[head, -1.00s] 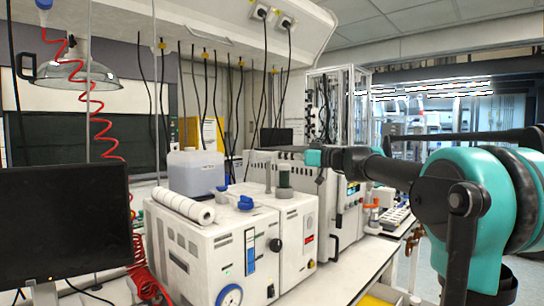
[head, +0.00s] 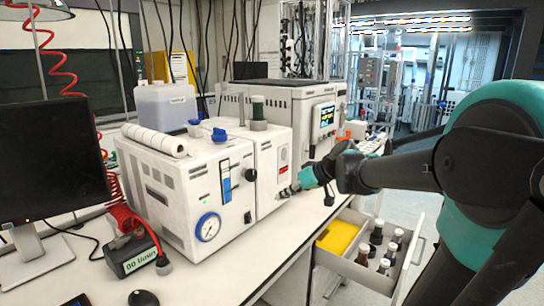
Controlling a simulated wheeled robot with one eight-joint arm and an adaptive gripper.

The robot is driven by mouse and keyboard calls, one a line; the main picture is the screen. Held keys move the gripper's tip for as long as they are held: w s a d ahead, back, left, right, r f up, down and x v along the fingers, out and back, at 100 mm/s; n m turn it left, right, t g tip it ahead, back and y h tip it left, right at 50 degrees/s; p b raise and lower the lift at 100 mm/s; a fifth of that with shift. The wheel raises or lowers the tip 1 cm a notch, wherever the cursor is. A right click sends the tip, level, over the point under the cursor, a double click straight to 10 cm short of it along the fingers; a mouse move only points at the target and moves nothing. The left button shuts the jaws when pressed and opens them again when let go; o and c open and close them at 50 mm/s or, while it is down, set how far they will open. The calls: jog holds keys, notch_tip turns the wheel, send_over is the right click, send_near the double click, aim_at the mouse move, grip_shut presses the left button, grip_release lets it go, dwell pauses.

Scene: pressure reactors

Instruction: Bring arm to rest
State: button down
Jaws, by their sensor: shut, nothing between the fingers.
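My gripper (head: 288,191) is small in the head view, in front of the lower right part of the white reactor unit (head: 262,165), above the bench edge. It is shut with nothing in it. Whether it touches the unit I cannot tell. My black and teal arm reaches in from the right side of the picture, with the forearm roughly level.
An open drawer (head: 352,268) below the bench holds several dark bottles (head: 383,266) and a yellow item (head: 338,237). A monitor (head: 50,150) and a green-display box (head: 134,257) stand on the left. The front bench top (head: 225,268) is mostly clear.

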jog(key=s+d+f+m+h, duration=0.3)
jog(key=s+d+f+h, duration=0.1)
jog(key=s+d+f, duration=0.3)
jog(key=s+d+f+m+h, duration=0.3)
jog(key=s+d+f, duration=0.5)
jog(key=s+f, duration=0.3)
notch_tip(320, 180, down, 4)
jog(key=shift+d+r+m+g+h, duration=0.2)
jog(key=shift+m+g+h, duration=0.2)
jog(key=shift+h, duration=0.3)
